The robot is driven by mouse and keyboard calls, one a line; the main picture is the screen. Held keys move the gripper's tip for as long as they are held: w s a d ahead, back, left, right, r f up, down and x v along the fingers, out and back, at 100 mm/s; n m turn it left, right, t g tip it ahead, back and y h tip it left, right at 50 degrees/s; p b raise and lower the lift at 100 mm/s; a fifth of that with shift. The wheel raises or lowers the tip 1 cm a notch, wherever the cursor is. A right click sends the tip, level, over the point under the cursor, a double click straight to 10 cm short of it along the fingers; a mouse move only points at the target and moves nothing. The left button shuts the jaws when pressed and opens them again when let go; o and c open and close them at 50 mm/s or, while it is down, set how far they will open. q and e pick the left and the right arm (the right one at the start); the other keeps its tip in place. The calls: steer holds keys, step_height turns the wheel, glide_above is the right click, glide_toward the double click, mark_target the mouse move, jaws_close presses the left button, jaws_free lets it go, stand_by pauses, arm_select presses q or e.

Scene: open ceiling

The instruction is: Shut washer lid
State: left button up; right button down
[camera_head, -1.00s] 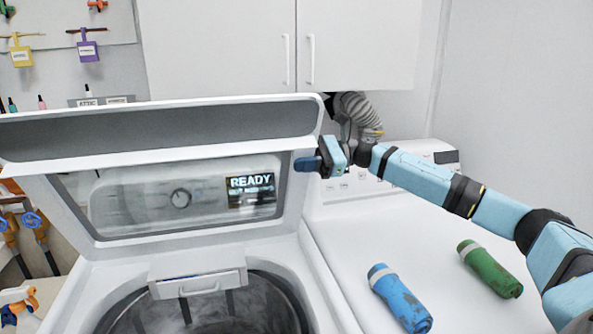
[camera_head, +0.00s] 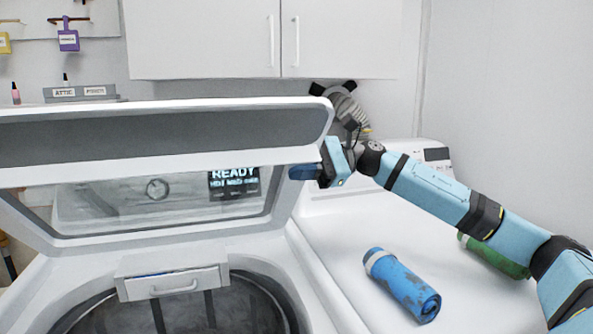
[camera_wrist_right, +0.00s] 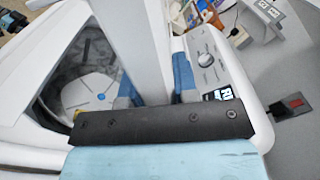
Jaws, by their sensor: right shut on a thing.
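The washer lid (camera_head: 170,131) is raised and tilted over the open washer tub (camera_head: 185,310) in the head view. Its window shows the control panel behind, with a READY display (camera_head: 233,182). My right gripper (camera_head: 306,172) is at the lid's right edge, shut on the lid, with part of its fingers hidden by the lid. In the right wrist view, the lid's white edge (camera_wrist_right: 150,45) runs between the blue fingers (camera_wrist_right: 155,82). The tub also shows there, at the left.
A dryer top (camera_head: 345,285) at the right holds a blue bottle-like roll (camera_head: 402,285) and a green one (camera_head: 490,256), partly behind my right arm. White cabinets (camera_head: 200,40) hang above. A grey hose (camera_head: 345,105) is behind the gripper.

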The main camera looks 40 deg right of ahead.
stand_by(0.3)
steer(key=c, duration=0.9)
jaws_free()
steer(key=shift+d, duration=0.15)
steer(key=shift+s+d+f, duration=0.15)
steer(key=shift+d, duration=0.15)
arm_select(q)
steer(key=w+d+r+t+h+b, duration=0.2)
steer(key=d+r+t+b, duration=0.1)
steer(key=r, duration=0.3)
steer(key=shift+w+d+r+t+h+b, duration=0.2)
steer(key=shift+d+r+t+h+b, duration=0.15)
steer(key=shift+b, duration=0.4)
arm_select(e)
steer(key=shift+v, duration=6.45)
